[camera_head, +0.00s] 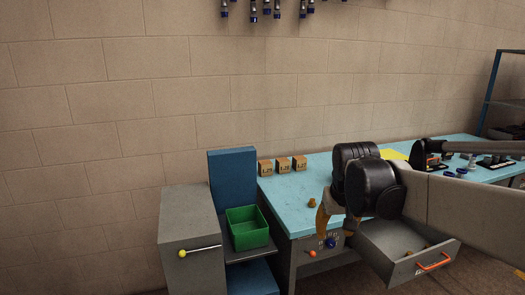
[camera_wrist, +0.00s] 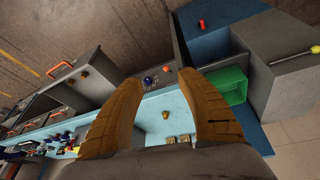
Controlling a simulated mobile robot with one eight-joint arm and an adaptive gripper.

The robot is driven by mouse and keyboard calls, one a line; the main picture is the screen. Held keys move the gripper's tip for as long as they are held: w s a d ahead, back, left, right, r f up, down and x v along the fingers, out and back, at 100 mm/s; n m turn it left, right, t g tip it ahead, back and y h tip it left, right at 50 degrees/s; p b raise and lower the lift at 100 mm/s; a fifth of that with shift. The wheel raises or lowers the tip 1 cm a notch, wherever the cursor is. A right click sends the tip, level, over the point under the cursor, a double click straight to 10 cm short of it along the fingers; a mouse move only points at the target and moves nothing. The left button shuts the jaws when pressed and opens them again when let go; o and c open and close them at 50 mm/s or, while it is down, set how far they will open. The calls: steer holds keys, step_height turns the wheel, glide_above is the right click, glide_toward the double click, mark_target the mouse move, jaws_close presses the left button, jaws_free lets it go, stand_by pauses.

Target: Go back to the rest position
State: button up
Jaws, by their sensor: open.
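My gripper (camera_head: 324,222) hangs over the front edge of the light-blue workbench (camera_head: 300,213), left of the pulled-out drawer (camera_head: 377,240). In the wrist view, the two brown fingers of my gripper (camera_wrist: 159,78) stand wide apart with nothing between them. A small brass piece (camera_head: 312,203) lies on the bench top near the gripper. It also shows in the wrist view (camera_wrist: 165,114), beyond the fingers. My dark wrist hides part of the bench.
The open grey drawer has an orange handle (camera_head: 433,262) and juts out in front. A green bin (camera_head: 247,236) sits left of the bench beside a grey cabinet (camera_head: 187,225). Several labelled boxes (camera_head: 283,166) stand at the back. Hoses and fittings (camera_head: 455,172) lie at the right.

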steer(key=s+f+t, duration=0.1)
steer(key=s+f, duration=0.1)
steer(key=s, duration=0.9)
steer(key=s+f+t, duration=0.2)
steer(key=s, duration=0.9)
steer(key=shift+m+y, duration=0.3)
steer(key=shift+s+d+f, duration=0.1)
